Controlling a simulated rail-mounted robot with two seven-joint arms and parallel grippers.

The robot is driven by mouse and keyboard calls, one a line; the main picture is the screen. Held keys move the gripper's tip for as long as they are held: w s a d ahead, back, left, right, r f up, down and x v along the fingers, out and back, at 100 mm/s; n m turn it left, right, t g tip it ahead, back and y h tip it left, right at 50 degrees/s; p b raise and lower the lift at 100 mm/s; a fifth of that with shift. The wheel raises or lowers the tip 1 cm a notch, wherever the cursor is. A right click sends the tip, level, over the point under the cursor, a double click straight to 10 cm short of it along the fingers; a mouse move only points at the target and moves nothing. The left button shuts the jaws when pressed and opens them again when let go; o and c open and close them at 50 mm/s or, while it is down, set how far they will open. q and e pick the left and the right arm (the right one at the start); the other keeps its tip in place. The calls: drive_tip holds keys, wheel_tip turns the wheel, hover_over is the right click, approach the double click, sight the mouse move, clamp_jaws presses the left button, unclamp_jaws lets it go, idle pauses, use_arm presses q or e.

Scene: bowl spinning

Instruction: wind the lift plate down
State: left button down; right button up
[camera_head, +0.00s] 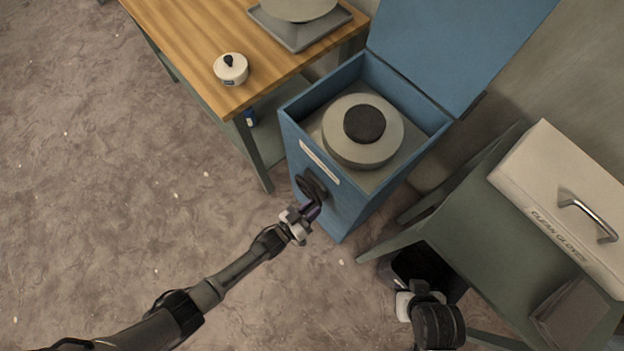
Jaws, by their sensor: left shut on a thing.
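A blue cabinet (345,205) stands open, with its lid raised. Inside is the lift plate (400,168), a pale flat surface a little below the rim. A thick grey round piece (340,150) with a dark centre lies on it. On the cabinet's front is a black crank wheel (309,186) with a purplish handle (312,210). My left gripper (301,218) is shut on this handle, its jaws partly hidden. My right gripper (412,294) is at the lower right, in front of a dark bin; its fingertips are not clear.
A wooden table (190,40) at the upper left bears a small white pot (230,69) and a grey stand (290,30). At the right, a green table (455,215) bears a white box labelled clean gloves (570,180) and a dark flat item (570,315). Floor at left is clear.

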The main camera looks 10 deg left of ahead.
sight(307, 188)
use_arm(q)
drive_tip(key=n, duration=0.1)
drive_tip(key=r+n, duration=0.1)
drive_tip(key=n, duration=0.1)
drive_tip(key=shift+w+a+r+p, duration=0.2)
drive_tip(key=shift+r+p, duration=0.1)
drive_tip(key=shift+p, duration=0.1)
drive_tip(key=n, duration=0.1)
drive_tip(key=r+n, duration=0.1)
drive_tip(key=a+n, duration=0.1)
drive_tip(key=shift+w+r+n, duration=0.15)
drive_tip(key=shift+w+n, duration=0.15)
drive_tip(key=shift+w, duration=0.05)
drive_tip(key=shift+w+a+r+n, duration=0.25)
drive_tip(key=shift+n, duration=0.65)
drive_tip(key=shift+w+a+r+n, duration=0.1)
drive_tip(key=shift+w+a+n, duration=0.1)
drive_tip(key=shift+n, duration=0.4)
drive_tip(key=shift+w+a+r+n, duration=0.1)
drive_tip(key=shift+a+n, duration=0.1)
drive_tip(key=shift+n, duration=0.4)
drive_tip(key=shift+w+a+r+n+b, duration=0.1)
drive_tip(key=shift+w+a+n+b, duration=0.15)
drive_tip(key=shift+n, duration=0.45)
drive_tip(key=shift+w+a+r+n+b, duration=0.1)
drive_tip(key=shift+w+a+n+b, duration=0.15)
drive_tip(key=shift+n, duration=0.45)
drive_tip(key=shift+a, duration=0.1)
drive_tip(key=c, duration=1)
unclamp_jaws()
